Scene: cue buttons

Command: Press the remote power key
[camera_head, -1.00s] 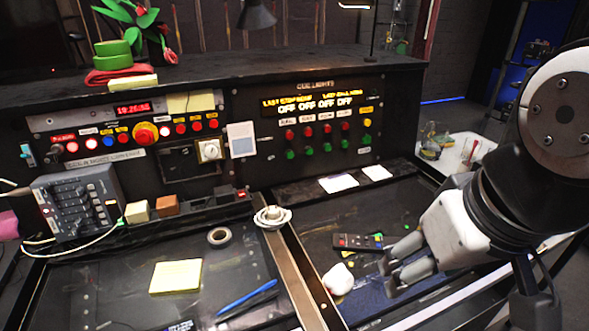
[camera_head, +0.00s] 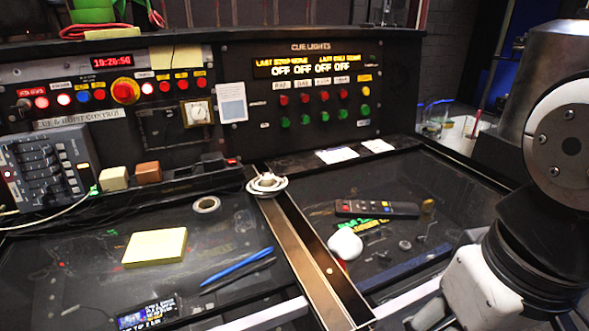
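The remote (camera_head: 376,208) is a dark, slim handset lying flat on the right part of the black desk. It has small coloured keys, with a reddish key (camera_head: 344,204) near its left end. The key markings are too small to read. My gripper (camera_head: 435,318) is at the bottom edge of the picture, right of centre, nearer to the camera than the remote and apart from it. Its fingers are mostly cut off by the frame, so their opening does not show. Nothing covers the remote.
A white rounded object (camera_head: 345,244) lies just in front of the remote, beside green lettering. A raised divider strip (camera_head: 300,248) runs left of it, with a white coiled item (camera_head: 267,184) on top. The cue lights panel (camera_head: 310,95) stands behind. Yellow notes (camera_head: 155,246) lie at left.

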